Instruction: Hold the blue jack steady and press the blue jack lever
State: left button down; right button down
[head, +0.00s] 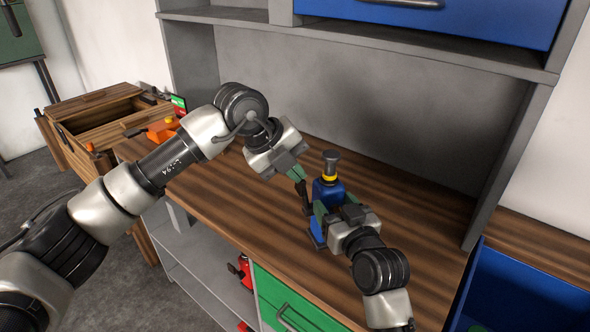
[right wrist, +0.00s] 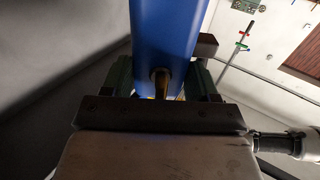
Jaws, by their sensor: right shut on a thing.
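The blue jack (head: 325,192) stands upright on the wooden worktop, with a yellow ring and a dark round head on top. My right gripper (head: 329,209) is shut on its body from the front right. In the right wrist view the jack's blue body (right wrist: 168,35) sits between the green fingers of my right gripper (right wrist: 162,78). My left gripper (head: 299,176) is just left of the jack at upper-body height. A dark part, perhaps the jack lever (head: 305,198), shows below its fingertips. I cannot tell whether they touch or how far apart the fingers are.
The worktop (head: 420,205) is clear to the right of and behind the jack. A grey shelf frame with a blue drawer (head: 450,18) rises behind. An orange tool (head: 160,130) lies at the worktop's far left. Red items (head: 243,270) sit on the shelf below.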

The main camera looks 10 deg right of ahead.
pick_arm(q)
jog(key=s+a+r, duration=0.2)
jog(key=a+r, duration=0.6)
jog(key=a, duration=0.2)
jog(key=shift+s, duration=0.35)
pick_arm(e)
jog(key=shift+c, duration=1)
grip_release()
